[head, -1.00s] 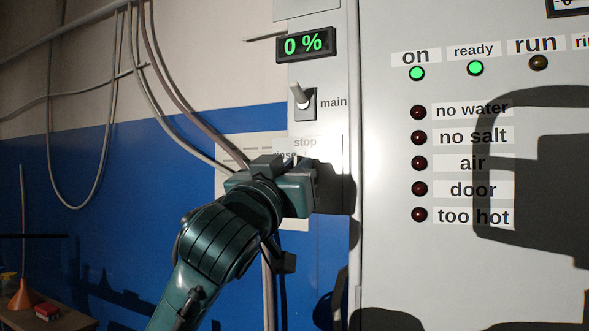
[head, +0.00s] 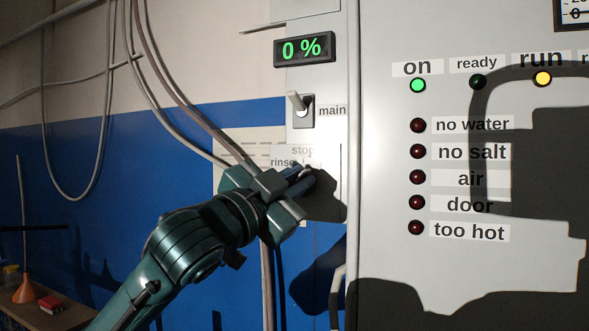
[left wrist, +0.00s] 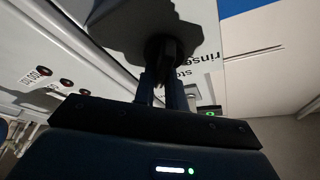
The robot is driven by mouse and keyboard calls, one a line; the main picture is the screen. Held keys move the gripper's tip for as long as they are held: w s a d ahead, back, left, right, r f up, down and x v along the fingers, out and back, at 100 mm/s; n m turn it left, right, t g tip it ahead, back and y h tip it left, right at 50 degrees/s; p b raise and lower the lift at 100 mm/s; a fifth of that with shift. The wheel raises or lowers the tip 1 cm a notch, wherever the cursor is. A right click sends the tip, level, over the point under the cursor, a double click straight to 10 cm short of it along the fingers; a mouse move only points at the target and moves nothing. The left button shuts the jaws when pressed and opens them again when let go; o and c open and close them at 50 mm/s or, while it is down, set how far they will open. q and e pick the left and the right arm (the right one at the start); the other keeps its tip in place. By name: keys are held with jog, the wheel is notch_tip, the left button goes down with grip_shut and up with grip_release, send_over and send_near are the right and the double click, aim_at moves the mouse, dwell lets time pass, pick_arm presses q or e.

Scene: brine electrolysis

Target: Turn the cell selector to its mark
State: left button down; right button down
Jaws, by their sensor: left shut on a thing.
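The cell selector is a dark knob (left wrist: 163,47) in the left wrist view, between my two fingers. In the head view it is hidden behind my gripper and its shadow, just under the "stop" and "rinse" label (head: 292,157). My left gripper (head: 304,183) is at the narrow panel and turned at a slant; it also shows in the left wrist view (left wrist: 162,88), shut on the knob. The selector's pointer and the rest of its marks are covered, so its setting cannot be read. My right gripper is not in view.
Above are the main switch (head: 300,109) and a display (head: 304,48) reading 0 %. On the cabinet (head: 385,180), the "on" lamp (head: 418,85) is green, "run" (head: 542,78) is amber and "ready" (head: 478,82) is dark. Cables (head: 180,110) hang left of the panel.

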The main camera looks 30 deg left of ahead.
pick_arm(q)
jog(key=shift+m+g+h, duration=0.3)
jog(key=shift+m+g, duration=0.1)
jog(key=shift+m, duration=0.9)
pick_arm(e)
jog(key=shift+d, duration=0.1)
pick_arm(q)
jog(key=shift+d, duration=0.1)
jog(key=c, duration=1.4)
grip_release()
jog(key=shift+c, duration=0.2)
